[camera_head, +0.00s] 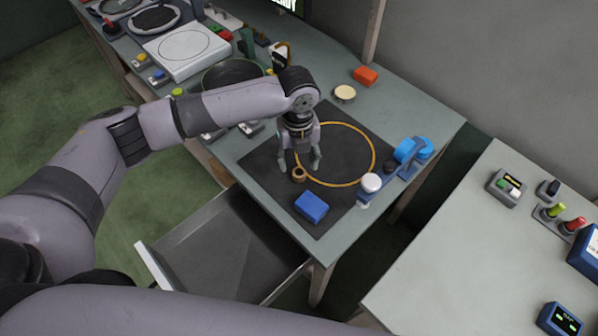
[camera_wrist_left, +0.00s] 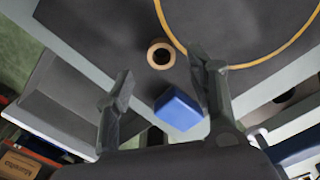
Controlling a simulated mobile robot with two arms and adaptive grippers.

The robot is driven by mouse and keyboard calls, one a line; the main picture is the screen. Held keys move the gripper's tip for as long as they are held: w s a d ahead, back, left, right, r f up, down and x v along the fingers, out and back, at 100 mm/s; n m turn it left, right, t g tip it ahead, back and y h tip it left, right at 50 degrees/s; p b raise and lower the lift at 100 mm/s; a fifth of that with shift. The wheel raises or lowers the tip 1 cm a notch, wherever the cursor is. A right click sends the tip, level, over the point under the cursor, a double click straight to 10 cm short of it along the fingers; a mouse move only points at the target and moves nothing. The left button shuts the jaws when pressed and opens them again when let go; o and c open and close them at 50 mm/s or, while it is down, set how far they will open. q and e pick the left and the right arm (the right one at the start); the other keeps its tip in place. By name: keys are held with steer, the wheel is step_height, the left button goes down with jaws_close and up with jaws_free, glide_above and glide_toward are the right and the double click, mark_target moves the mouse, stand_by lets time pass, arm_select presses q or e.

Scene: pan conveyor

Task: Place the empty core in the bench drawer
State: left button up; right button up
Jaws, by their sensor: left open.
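The empty core (camera_head: 298,174) is a small tan ring on the dark mat (camera_head: 262,172) on the bench. It also shows in the left wrist view (camera_wrist_left: 161,54), lying flat beyond the fingertips with its hole visible. My left gripper (camera_head: 301,167) is open above the mat, pointing down with its fingers close to the core; nothing is between them that I can see held. The bench drawer (camera_head: 225,245) is pulled out below the bench's front edge and looks empty. It shows at left in the left wrist view (camera_wrist_left: 75,105). My right gripper is not in view.
A blue block (camera_head: 311,207) lies on the mat close to the core. A yellow ring outline (camera_head: 374,160) marks the mat. A blue tape dispenser (camera_head: 404,152) stands at the mat's right. A second table (camera_head: 450,240) stands right, across a gap.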

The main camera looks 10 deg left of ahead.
mark_target(299, 169)
arm_select(q)
step_height(299, 169, down, 4)
steer(key=shift+d+r+p, duration=0.1)
steer(key=shift+p, duration=0.5)
steer(key=shift+f, duration=0.4)
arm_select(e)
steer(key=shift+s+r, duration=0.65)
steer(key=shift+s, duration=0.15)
arm_select(q)
steer(key=c, duration=0.8)
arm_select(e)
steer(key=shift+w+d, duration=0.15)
arm_select(q)
steer(key=shift+r, duration=0.15)
steer(key=shift+c, duration=0.2)
